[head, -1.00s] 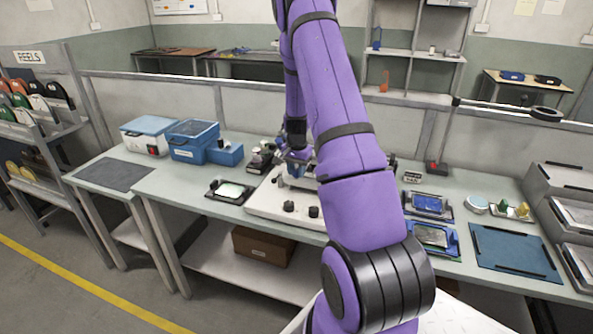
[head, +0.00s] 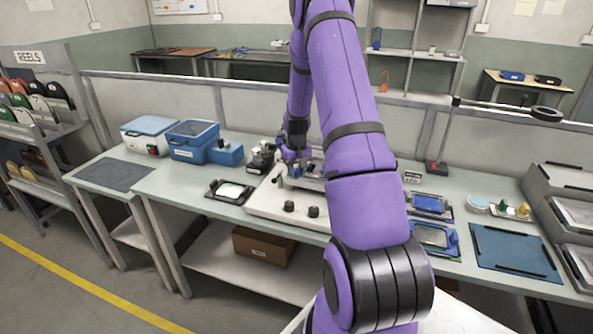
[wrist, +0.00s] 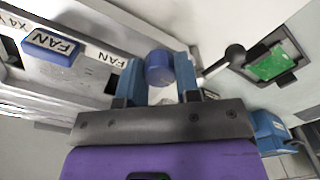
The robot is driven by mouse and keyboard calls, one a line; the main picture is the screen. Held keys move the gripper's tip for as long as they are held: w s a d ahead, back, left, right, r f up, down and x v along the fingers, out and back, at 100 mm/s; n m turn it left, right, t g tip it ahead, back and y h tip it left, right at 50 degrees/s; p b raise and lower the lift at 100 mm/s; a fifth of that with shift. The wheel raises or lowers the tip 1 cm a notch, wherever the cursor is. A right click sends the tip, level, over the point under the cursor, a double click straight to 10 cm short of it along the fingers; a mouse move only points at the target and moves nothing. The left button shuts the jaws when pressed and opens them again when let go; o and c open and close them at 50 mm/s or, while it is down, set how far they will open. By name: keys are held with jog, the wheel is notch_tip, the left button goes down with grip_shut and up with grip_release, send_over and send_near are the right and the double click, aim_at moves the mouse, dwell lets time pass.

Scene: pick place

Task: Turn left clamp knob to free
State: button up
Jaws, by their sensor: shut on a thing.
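In the wrist view, a round blue knob (wrist: 159,68) sits between the two blue fingers of my gripper (wrist: 160,82), which is shut on it. It appears to be the clamp knob; I cannot tell its turn angle. In the head view my gripper (head: 294,166) is low over the back left of the white fixture (head: 262,208), and the arm partly hides the fixture's right side. Two dark knobs (head: 289,206) stand on the fixture's front.
A black ball-ended lever (wrist: 235,52) and a green board (wrist: 271,66) lie right of the fingers. A blue block marked FAN (wrist: 50,46) is at left. On the bench, a dark tray (head: 212,194) and blue bins (head: 192,138) stand left; a blue mat (head: 515,255) lies right.

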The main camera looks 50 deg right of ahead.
aim_at(296, 170)
jog(key=shift+n, duration=0.4)
jog(key=o, duration=0.9)
jog(key=shift+r, duration=0.1)
notch_tip(296, 170, up, 11)
jog(key=shift+f, duration=0.15)
dwell(0.5)
